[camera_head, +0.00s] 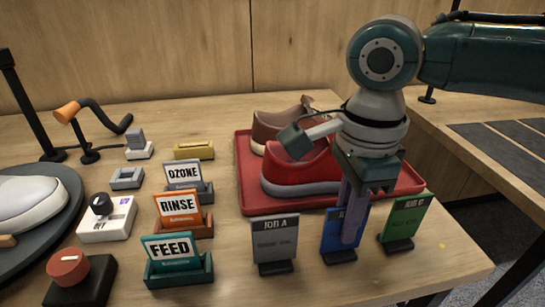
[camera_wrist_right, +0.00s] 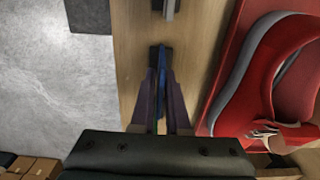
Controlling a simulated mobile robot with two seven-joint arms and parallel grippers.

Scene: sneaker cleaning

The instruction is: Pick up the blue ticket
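The blue ticket (camera_head: 331,232) stands upright in a dark stand at the front of the table, between the grey JOB A ticket (camera_head: 274,240) and the green ticket (camera_head: 406,218). In the right wrist view the blue ticket (camera_wrist_right: 161,80) shows edge-on as a thin blue strip. My right gripper (camera_head: 352,232) points down at it, with one finger in front of its face and hiding part of it. In the wrist view the fingers of the right gripper (camera_wrist_right: 161,92) lie on either side of the strip, apart from each other. My left gripper is not in view.
A red tray (camera_head: 245,180) with a red sneaker (camera_head: 300,168) and a brown one lies just behind the tickets. FEED (camera_head: 173,250), RINSE (camera_head: 180,208) and OZONE (camera_head: 184,173) cards stand to the left. The table edge is close in front.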

